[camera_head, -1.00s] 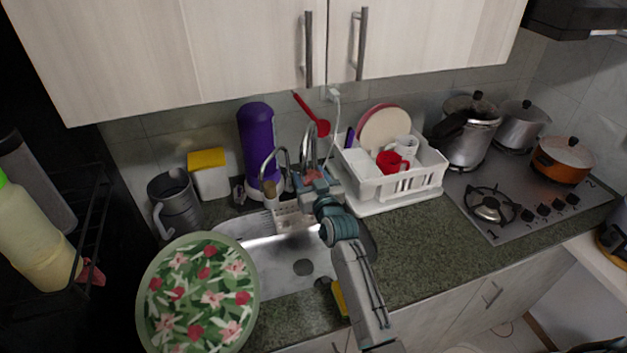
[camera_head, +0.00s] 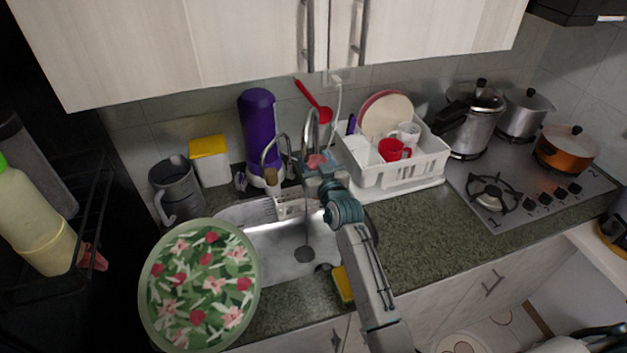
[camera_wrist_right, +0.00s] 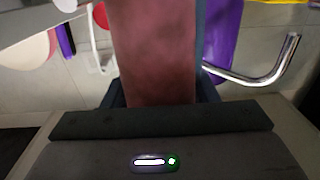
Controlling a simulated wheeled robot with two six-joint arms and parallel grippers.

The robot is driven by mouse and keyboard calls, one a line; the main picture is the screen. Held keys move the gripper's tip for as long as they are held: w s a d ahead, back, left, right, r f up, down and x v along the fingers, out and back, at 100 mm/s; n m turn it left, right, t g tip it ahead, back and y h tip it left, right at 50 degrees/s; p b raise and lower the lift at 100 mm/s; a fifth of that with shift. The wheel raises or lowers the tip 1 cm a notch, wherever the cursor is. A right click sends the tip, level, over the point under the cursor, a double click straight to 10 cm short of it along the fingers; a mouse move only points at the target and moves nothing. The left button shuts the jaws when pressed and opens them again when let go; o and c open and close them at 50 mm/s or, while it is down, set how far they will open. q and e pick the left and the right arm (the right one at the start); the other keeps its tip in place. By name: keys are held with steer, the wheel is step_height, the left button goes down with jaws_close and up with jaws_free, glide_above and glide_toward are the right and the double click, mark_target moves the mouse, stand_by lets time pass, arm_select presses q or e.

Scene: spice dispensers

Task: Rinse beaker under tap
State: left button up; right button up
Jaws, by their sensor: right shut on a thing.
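My right gripper (camera_head: 318,162) is over the back of the sink (camera_head: 280,262), beside the curved metal tap (camera_head: 311,118). It is shut on a reddish thing (camera_head: 317,159), which shows as a dull red block between the fingers in the right wrist view (camera_wrist_right: 155,50). I cannot tell whether this is the beaker; its rim and inside are hidden. In the wrist view a bent metal spout (camera_wrist_right: 262,76) is to the right of the held thing, apart from it. I cannot make out running water. My left gripper is not in view.
A white dish rack (camera_head: 425,168) with plates and a red mug (camera_head: 390,150) stands right of the sink. A purple bottle (camera_head: 258,130) and a grey jug (camera_head: 176,190) stand behind and left. A floral round tray (camera_head: 200,285) covers the left front. Counter right of the sink is clear.

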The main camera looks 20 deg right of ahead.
steer(key=shift+a, duration=0.2)
steer(key=shift+s+a, duration=0.25)
steer(key=shift+a, duration=0.1)
steer(key=shift+d, duration=0.1)
steer(key=shift+w+d, duration=0.3)
steer(key=shift+d, duration=0.15)
steer(key=shift+s+a, duration=0.1)
steer(key=shift+a, duration=0.05)
stand_by(0.3)
steer(key=shift+s+a, duration=0.2)
steer(key=shift+a, duration=0.2)
steer(key=s+d+p, duration=0.2)
steer(key=s+d, duration=0.1)
steer(key=s, duration=0.4)
steer(key=shift+s+d, duration=0.15)
steer(key=shift+d, duration=0.05)
stand_by(0.6)
